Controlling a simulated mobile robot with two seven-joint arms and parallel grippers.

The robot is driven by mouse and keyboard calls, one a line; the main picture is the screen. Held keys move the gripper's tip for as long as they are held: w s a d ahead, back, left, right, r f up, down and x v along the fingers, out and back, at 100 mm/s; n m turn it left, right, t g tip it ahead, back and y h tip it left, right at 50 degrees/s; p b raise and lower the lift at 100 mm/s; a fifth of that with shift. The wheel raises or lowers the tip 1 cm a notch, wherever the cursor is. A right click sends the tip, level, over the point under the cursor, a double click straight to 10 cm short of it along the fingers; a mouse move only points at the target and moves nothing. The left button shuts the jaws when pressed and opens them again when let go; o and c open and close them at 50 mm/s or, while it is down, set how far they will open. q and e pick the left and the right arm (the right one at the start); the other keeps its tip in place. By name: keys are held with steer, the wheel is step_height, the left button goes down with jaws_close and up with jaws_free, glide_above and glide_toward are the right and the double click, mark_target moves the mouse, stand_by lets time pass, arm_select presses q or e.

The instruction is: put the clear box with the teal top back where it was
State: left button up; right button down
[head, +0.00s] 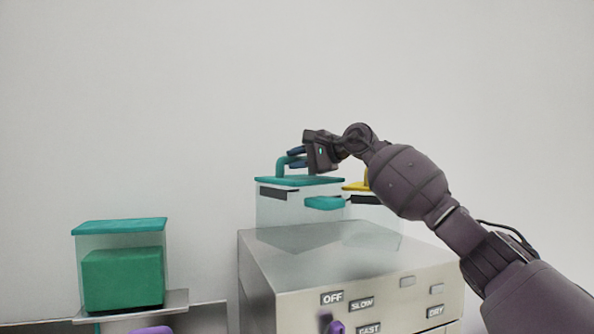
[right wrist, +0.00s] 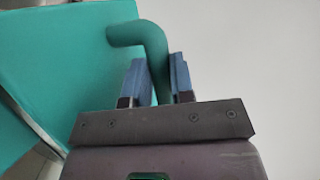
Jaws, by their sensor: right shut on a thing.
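A clear box with a teal top (head: 280,212) is over the top of the grey machine (head: 300,252) in the head view. I cannot tell whether it touches the machine. It has a dark label strip and a teal front tab, and looks empty. My right gripper (head: 295,158) is shut on its teal handle (head: 281,166). In the right wrist view, the blue fingers of the right gripper (right wrist: 158,78) are on either side of the handle (right wrist: 140,33), beside the teal lid (right wrist: 60,70). My left gripper is not in view.
Another clear box with a teal lid (head: 120,226) holds a green block (head: 123,278) on a metal platform (head: 178,300) at left. A yellow-topped box (head: 356,186) is partly hidden behind my right arm. The machine's front has labelled buttons and a purple knob (head: 336,327).

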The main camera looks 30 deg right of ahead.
step_height(320, 180, down, 2)
steer(key=shift+f, duration=0.25)
steer(key=c, duration=1)
jaws_free()
